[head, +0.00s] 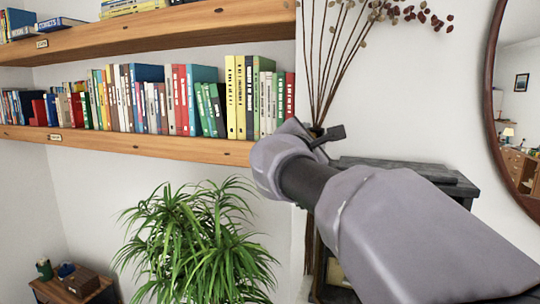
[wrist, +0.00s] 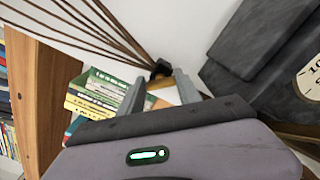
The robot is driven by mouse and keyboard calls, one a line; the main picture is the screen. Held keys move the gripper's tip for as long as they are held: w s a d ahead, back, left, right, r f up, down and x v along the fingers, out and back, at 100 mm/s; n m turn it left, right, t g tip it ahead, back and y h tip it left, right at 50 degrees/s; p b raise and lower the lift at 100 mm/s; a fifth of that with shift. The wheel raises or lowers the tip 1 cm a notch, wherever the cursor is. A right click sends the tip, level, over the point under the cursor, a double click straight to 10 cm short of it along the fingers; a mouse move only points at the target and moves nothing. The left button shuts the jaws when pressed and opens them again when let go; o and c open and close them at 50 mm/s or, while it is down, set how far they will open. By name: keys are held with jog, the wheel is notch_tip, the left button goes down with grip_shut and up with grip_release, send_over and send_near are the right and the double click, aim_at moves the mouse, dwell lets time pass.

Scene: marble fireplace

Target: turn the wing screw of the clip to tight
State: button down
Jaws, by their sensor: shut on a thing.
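In the wrist view, the two grey fingers of my gripper (wrist: 161,76) reach forward and close in around a small black piece, which I take to be the wing screw (wrist: 159,67) of the clip. It shows at the fingertips, where the dried stems meet. It is too small and dark to tell its wings or how it is turned. The clip's body cannot be made out apart from it.
Dried stems (head: 322,60) rise behind my arm, beside a dark mantel (head: 405,170). Wooden shelves (head: 150,143) with books run along the left. A leafy plant (head: 200,245) stands below, and a round mirror (head: 520,110) hangs at right. A pale clock-like dial (wrist: 310,78) is close at right.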

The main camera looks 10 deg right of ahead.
jog(key=shift+f+m+b, duration=0.2)
jog(key=shift+m+b, duration=3.75)
jog(key=shift+m, duration=0.15)
jog(key=c, duration=0.8)
grip_release()
jog(key=shift+s, duration=0.1)
jog(key=shift+c, duration=0.2)
jog(key=shift+r, duration=0.1)
